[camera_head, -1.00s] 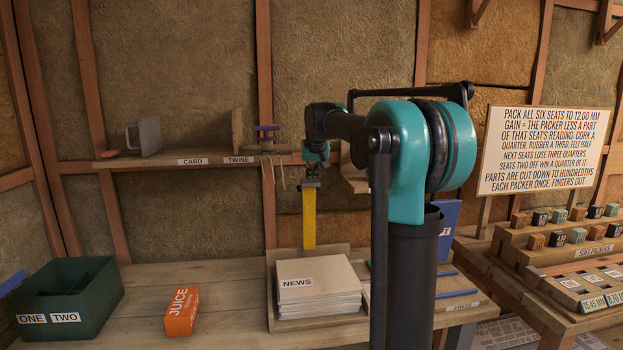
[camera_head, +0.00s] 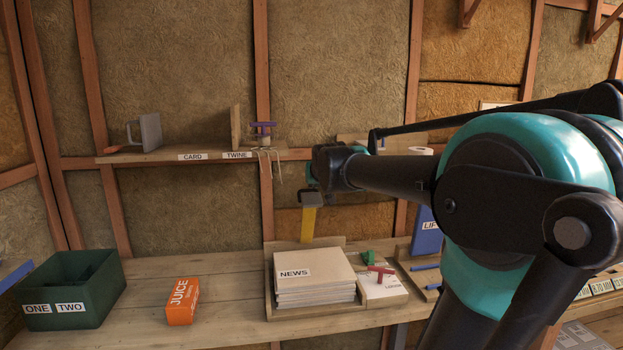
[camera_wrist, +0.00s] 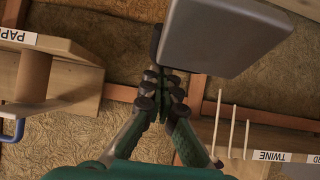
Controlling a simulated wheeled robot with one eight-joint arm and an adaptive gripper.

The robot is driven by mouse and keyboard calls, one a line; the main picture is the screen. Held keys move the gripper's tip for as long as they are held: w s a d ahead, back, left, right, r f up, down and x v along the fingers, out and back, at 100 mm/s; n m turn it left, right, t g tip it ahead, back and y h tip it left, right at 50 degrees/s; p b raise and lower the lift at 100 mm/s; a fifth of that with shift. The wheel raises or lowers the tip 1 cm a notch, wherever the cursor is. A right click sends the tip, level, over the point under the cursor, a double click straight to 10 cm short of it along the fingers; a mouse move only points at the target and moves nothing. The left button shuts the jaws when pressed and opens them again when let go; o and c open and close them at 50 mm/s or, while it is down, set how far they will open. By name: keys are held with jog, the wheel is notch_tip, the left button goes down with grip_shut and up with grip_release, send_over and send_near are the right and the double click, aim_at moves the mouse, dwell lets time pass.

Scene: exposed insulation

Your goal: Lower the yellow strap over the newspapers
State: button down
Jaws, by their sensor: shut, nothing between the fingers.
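The newspapers (camera_head: 315,280) lie in a neat stack, marked NEWS, in a wooden tray (camera_head: 268,292) on the bench. The yellow strap (camera_head: 308,225) rises behind the stack at the tray's back and leans forward, with a grey block (camera_head: 312,199) at its upper end. My gripper (camera_wrist: 165,78) is shut and empty in the wrist view. The grey block (camera_wrist: 220,38) looms large just beyond the fingertips there; I cannot tell whether they touch it. In the head view my gripper (camera_head: 313,182) is small and partly hidden, just behind or above the grey block.
A shelf (camera_head: 215,153) marked CARD and TWINE runs behind, with twine strands (camera_head: 268,165) hanging near my gripper. A marked box with a red piece (camera_head: 381,271) lies right of the newspapers.

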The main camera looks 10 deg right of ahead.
jog(key=s+f+t, duration=0.3)
jog(key=s+f, duration=1.4)
jog(key=shift+s, duration=0.3)
jog(key=shift+r, duration=0.1)
